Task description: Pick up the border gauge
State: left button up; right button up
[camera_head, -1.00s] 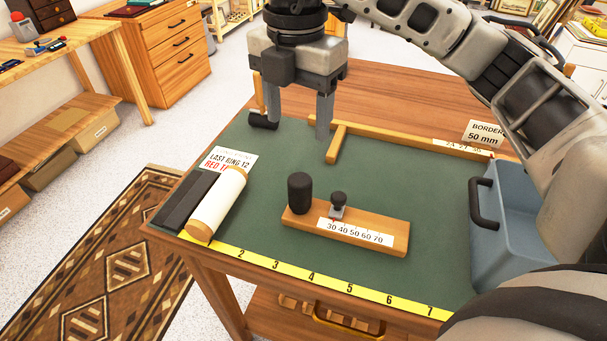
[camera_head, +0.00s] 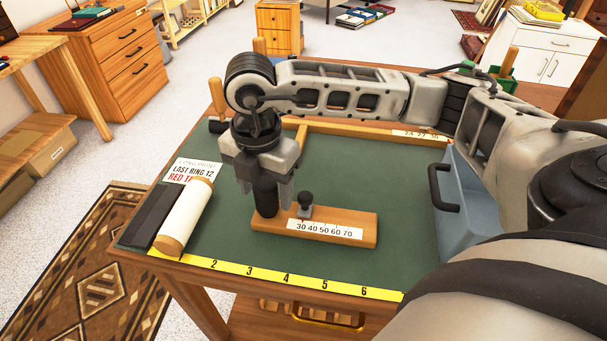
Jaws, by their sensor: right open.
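The border gauge (camera_head: 357,222) is a wooden bar lying on the green mat, with a white scale reading 30 to 70. A small dark knob (camera_head: 306,201) stands on its slider, and a thick black cylindrical grip (camera_head: 265,196) stands upright at its left end. My right gripper (camera_head: 263,200) points down over the black grip, with its open fingers to either side of it. The upper part of the grip is hidden by the gripper. I cannot tell whether the fingers touch it. My left gripper is not in view.
A cream roll (camera_head: 187,217) and a dark block (camera_head: 150,216) lie left on the green mat (camera_head: 320,165). A wooden square lies behind; a yellow ruler (camera_head: 290,279) runs along the front edge.

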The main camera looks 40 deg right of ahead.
jog(key=shift+f, duration=0.95)
jog(key=shift+c, duration=0.2)
jog(key=shift+w+r, duration=0.1)
jog(key=c, duration=1.3)
